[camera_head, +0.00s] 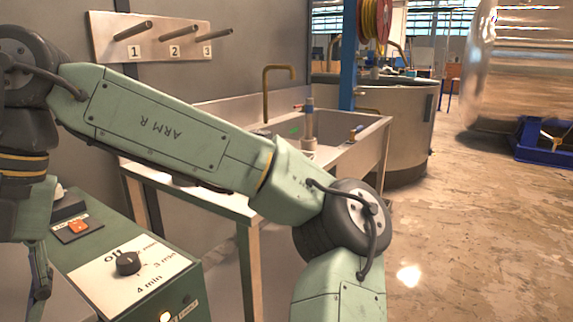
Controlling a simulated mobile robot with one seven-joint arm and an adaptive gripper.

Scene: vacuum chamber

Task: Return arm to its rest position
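My arm (180,130), marked "ARM R", crosses the view from the bottom centre up to the upper left. Its dark elbow joint (345,220) is at the lower centre. At the left edge the arm bends down past a dark joint with yellow rings. The part of my gripper (40,280) that shows hangs at the lower left, beside the green control box (85,240). The picture edge cuts it off, so I cannot tell its opening or whether it holds anything.
The control box has a dial (128,263) and an orange switch (79,227). Behind my arm are a steel sink table (350,150) with a brass tap (266,90) and a wall rack (150,50) with three numbered pegs. A round metal tank (400,130) stands beyond.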

